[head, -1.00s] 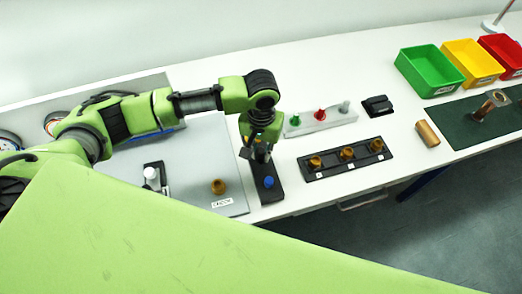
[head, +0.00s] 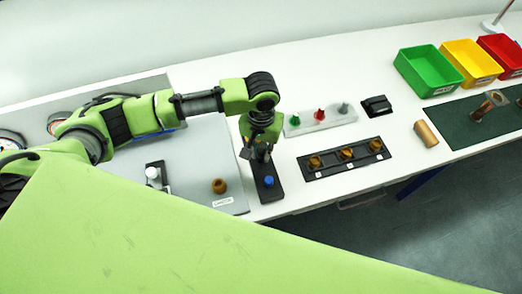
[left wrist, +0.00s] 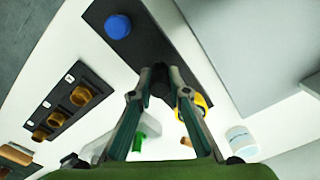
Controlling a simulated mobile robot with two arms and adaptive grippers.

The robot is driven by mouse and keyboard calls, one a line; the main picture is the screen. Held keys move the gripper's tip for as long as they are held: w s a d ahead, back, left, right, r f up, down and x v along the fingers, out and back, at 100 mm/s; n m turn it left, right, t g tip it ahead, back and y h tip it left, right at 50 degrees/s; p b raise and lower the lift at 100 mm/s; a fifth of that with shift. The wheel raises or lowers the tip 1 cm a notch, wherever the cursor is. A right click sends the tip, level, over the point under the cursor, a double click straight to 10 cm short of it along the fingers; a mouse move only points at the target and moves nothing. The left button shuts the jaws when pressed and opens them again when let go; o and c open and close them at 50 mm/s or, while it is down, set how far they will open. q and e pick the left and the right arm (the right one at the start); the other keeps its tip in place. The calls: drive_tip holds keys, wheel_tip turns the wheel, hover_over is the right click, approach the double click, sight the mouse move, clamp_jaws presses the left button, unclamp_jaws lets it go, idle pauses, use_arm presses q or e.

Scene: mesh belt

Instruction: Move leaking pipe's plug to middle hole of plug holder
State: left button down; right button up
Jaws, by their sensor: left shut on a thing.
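The plug holder looks like a narrow black plate (head: 272,194), with a blue plug (head: 268,181) at its near end. In the left wrist view the blue plug (left wrist: 118,26) stands on the black plate (left wrist: 95,15). My left gripper (head: 261,156) is over the plate's middle, behind the blue plug. In the left wrist view its fingers (left wrist: 160,82) are shut on a small dark plug. Whether this plug sits in the middle hole or just above it is hidden. A yellow plug (left wrist: 203,101) shows partly behind one finger. My right gripper is not in view.
A black panel with several brass pipe stubs (head: 347,154) lies to the right. Behind it is a pale strip with green, red and grey pegs (head: 320,118). A brass stub (head: 219,186) and a white cylinder (head: 152,173) stand on the grey plate at left.

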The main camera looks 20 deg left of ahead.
sight(261, 150)
use_arm(q)
drive_tip(key=shift+p, duration=0.35)
drive_tip(key=shift+f, duration=0.95)
idle(0.6)
drive_tip(key=c, duration=1.8)
unclamp_jaws()
drive_tip(key=shift+s, duration=0.1)
drive_tip(key=shift+c, duration=0.2)
wheel_tip(261, 150, up, 12)
drive_tip(key=shift+r, duration=0.1)
